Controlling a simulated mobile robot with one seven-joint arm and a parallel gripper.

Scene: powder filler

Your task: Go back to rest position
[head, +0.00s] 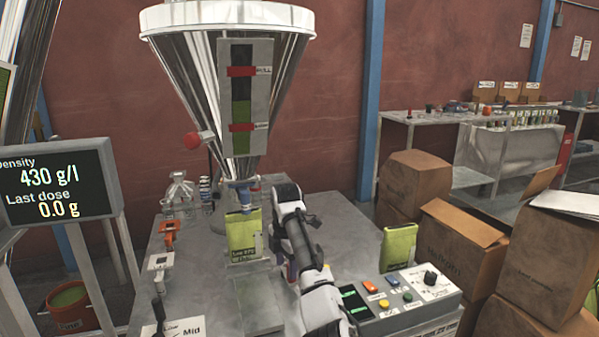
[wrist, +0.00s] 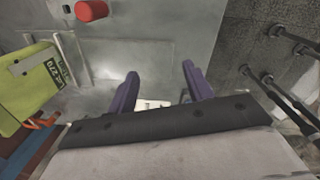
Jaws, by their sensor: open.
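My gripper (wrist: 160,84) is open in the wrist view, with its two purple fingers apart and nothing between them. In the head view my white and black arm reaches over the metal table, and the gripper (head: 291,271) is mostly hidden behind it. A green bag (head: 244,237) stands upright under the spout of the large metal funnel (head: 205,85), left of my arm. A green bag also shows at the left edge of the wrist view (wrist: 22,92), apart from the fingers.
A control box (head: 408,297) with coloured buttons sits at the table's front right, with another green bag (head: 398,248) behind it. Cardboard boxes (head: 462,245) stand at the right. A density display (head: 57,180) stands at the left. A red knob (wrist: 91,10) shows in the wrist view.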

